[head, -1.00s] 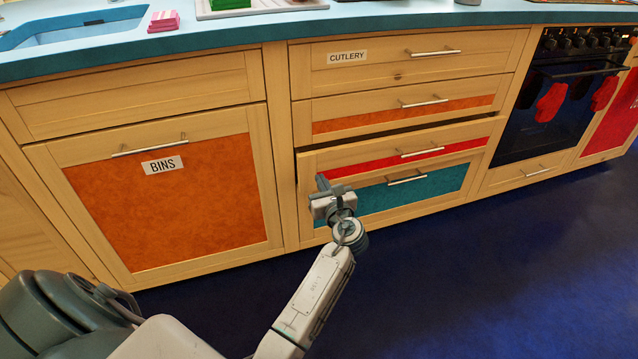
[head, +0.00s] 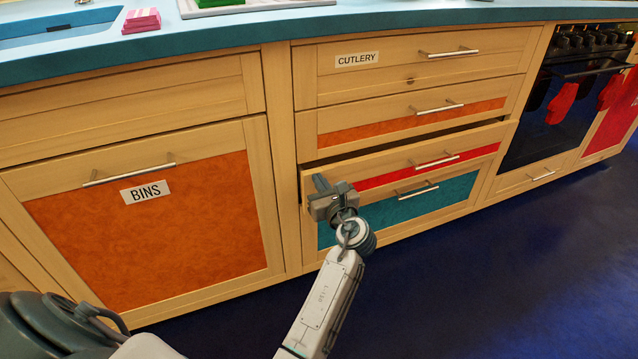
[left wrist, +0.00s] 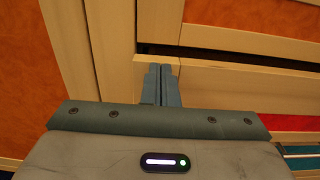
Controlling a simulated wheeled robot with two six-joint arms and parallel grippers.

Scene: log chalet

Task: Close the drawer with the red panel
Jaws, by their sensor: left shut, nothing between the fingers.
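The drawer with the red panel (head: 385,180) is the third one down in the middle cabinet of the head view. It stands a little open, with a dark gap above its front. My left gripper (head: 321,183) is shut and empty at the left end of this drawer's front. In the left wrist view the shut fingers (left wrist: 161,84) overlap the left end of the drawer front (left wrist: 225,83), with the dark gap just above. I cannot tell whether they touch it. My right gripper is not in view.
The orange drawer (head: 410,119) above and the teal drawer (head: 405,207) below look closed. The orange bins panel (head: 150,230) is to the left, the oven (head: 560,105) to the right. The dark blue floor (head: 480,290) in front is clear.

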